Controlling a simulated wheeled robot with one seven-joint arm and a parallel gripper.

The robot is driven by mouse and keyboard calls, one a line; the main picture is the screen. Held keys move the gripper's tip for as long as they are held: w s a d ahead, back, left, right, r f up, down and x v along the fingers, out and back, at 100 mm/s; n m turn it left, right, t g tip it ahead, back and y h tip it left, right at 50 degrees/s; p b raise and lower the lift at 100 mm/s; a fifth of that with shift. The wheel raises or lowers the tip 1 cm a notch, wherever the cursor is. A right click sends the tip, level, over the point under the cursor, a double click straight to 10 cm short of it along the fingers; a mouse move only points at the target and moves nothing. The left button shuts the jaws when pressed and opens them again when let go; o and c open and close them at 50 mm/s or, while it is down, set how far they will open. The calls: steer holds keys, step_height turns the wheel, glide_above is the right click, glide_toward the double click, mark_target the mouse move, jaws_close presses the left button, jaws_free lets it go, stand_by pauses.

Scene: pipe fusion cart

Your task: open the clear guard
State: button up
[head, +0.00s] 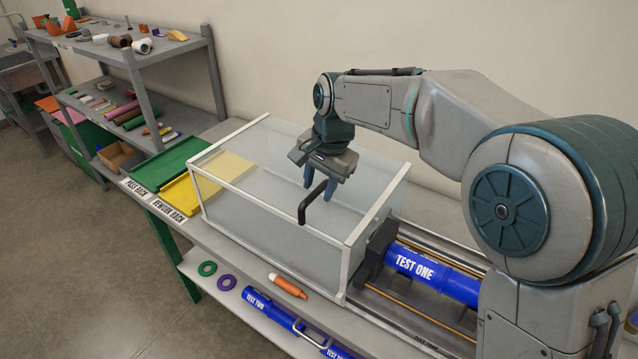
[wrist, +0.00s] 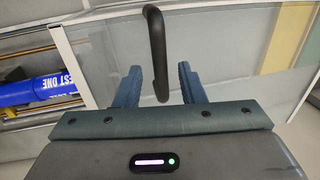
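The clear guard (head: 255,205) is a see-through box with a white frame, sitting closed over the bench top. Its black bent handle (head: 304,209) stands out below my gripper (head: 319,187). In the wrist view, the handle (wrist: 155,45) runs down between the two blue fingers of my gripper (wrist: 160,80). The fingers are apart, with a visible gap on each side of the handle. The guard's white frame edge (wrist: 75,65) also shows in the wrist view.
A blue pipe marked TEST ONE (head: 430,273) lies on rails right of the guard. Green (head: 165,163) and yellow (head: 185,203) racks stand at its left. A shelf unit (head: 140,75) stands behind left.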

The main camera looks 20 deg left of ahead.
step_height(320, 180, up, 14)
steer(key=d+b, duration=0.1)
steer(key=d, duration=0.1)
steer(key=shift+s+d+f, duration=0.2)
steer(key=shift+s+d, duration=0.05)
steer(key=shift+d, duration=0.05)
steer(key=shift+d, duration=0.1)
stand_by(0.4)
steer(key=s+d+f+t+b, duration=0.1)
steer(key=s+d+f, duration=0.15)
steer(key=d, duration=0.75)
steer(key=s+d+f+n+t+h, duration=0.1)
steer(key=s+d+f, duration=0.15)
steer(key=d, duration=0.65)
steer(key=s+d+f+t+b, duration=0.15)
steer(key=d+f, duration=0.25)
steer(key=d, duration=0.6)
steer(key=s+d+f+h, duration=0.1)
steer(key=s+d+f, duration=0.6)
steer(key=s, duration=0.1)
steer(key=shift+s+f+n, duration=0.25)
steer(key=shift+n, duration=0.15)
